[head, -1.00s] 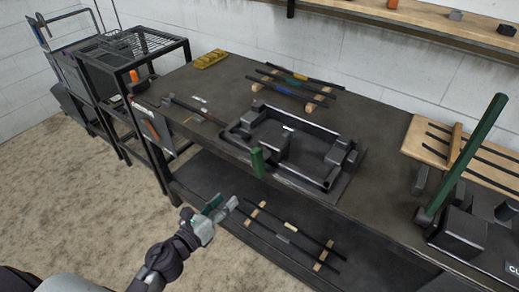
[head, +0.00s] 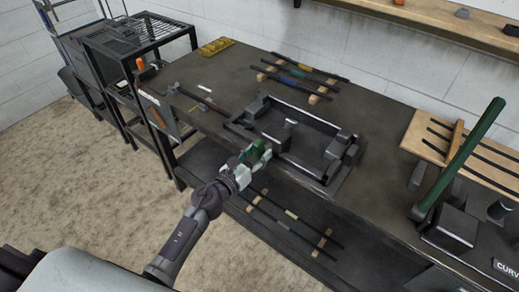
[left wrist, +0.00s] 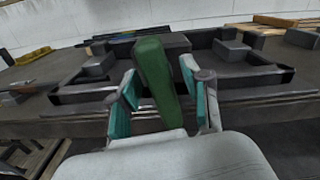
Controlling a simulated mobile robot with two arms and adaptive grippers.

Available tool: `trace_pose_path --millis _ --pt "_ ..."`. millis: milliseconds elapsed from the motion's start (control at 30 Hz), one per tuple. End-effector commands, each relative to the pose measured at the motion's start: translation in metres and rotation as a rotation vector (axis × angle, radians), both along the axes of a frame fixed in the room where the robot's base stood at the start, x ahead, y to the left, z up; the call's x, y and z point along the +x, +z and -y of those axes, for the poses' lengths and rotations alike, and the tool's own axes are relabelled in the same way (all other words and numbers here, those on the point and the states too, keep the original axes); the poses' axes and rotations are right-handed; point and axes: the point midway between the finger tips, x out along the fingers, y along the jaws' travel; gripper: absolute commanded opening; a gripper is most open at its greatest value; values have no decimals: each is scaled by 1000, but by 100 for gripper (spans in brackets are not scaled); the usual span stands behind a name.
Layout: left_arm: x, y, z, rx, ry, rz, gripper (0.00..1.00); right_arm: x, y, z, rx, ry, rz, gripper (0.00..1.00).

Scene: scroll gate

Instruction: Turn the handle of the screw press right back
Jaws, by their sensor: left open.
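The screw press (head: 302,172) is a low dark frame with blocks on the bench. Its short green handle (head: 257,150) stands at the frame's front edge. My left gripper (head: 247,165) is at the handle in the head view. In the left wrist view, the handle (left wrist: 156,75) rises tilted between the two teal-padded fingers of the gripper (left wrist: 160,84). The fingers are open, with a gap visible on both sides of the handle's upper part; its lower end is hidden behind the gripper body. My right gripper is not in view.
A long green lever (head: 468,155) on a dark block stands at the right of the bench (head: 222,75). Rods (head: 295,72) lie behind the press, more (head: 290,215) on the lower shelf. A wire-topped rack (head: 135,38) stands left. Floor is free at lower left.

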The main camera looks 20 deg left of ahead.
Motion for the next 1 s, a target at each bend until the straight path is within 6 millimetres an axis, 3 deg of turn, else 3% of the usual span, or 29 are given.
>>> trace_pose_path --millis 367,667,1000 --pt "7 0 3 0 0 0 48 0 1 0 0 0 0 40" --pt "7 0 3 0 0 0 1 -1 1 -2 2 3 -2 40" --pt "7 0 2 -23 -1 -9 0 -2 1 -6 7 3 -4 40"
